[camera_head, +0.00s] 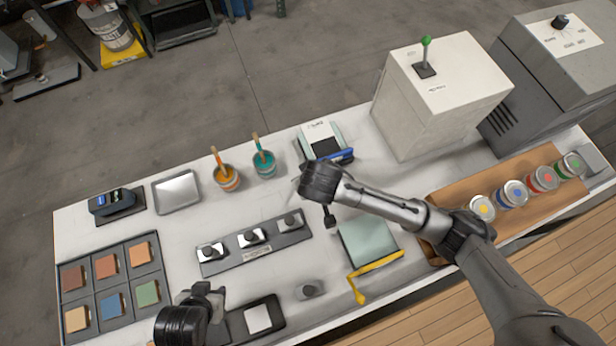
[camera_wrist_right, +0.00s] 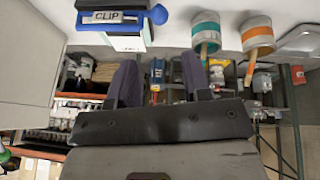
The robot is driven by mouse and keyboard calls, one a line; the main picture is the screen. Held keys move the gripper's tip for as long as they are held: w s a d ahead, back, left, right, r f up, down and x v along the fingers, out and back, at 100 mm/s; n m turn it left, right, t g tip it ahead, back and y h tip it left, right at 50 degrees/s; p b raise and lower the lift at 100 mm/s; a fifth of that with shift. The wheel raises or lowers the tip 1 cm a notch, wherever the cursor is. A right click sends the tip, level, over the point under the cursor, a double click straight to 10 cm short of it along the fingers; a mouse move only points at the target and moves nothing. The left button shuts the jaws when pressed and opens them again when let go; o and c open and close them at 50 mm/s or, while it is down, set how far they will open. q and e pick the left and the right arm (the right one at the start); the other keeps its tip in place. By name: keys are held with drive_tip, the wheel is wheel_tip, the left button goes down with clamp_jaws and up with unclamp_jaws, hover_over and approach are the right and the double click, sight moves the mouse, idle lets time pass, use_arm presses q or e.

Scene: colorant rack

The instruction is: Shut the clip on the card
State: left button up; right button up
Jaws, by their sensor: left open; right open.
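The clip (camera_head: 341,155) shows as a blue bar at the front edge of a pale mint holder (camera_head: 304,147) near the table's far edge. A white card (camera_head: 320,131) lies on the holder. In the right wrist view, which is upside down, the blue clip (camera_wrist_right: 90,17) bears a "CLIP" label and has a round blue knob (camera_wrist_right: 158,14). Whether the clip is raised or down is unclear. My right gripper (camera_wrist_right: 157,82) is open and empty, apart from the clip; my forearm and wrist partly hide it in the head view. My left gripper (camera_head: 203,293) is open at the front left.
Orange (camera_head: 226,178) and teal (camera_head: 264,162) paint pots with sticks stand left of the holder. A white box (camera_head: 440,95) rises close on its right. A strip of several knobs (camera_head: 254,242), a sample tray (camera_head: 110,285) and lidded cans (camera_head: 512,194) occupy the table.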

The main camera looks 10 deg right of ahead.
drive_tip(key=x, duration=1.3)
drive_tip(key=shift+s, duration=0.1)
drive_tip(key=shift+c, duration=0.4)
clamp_jaws()
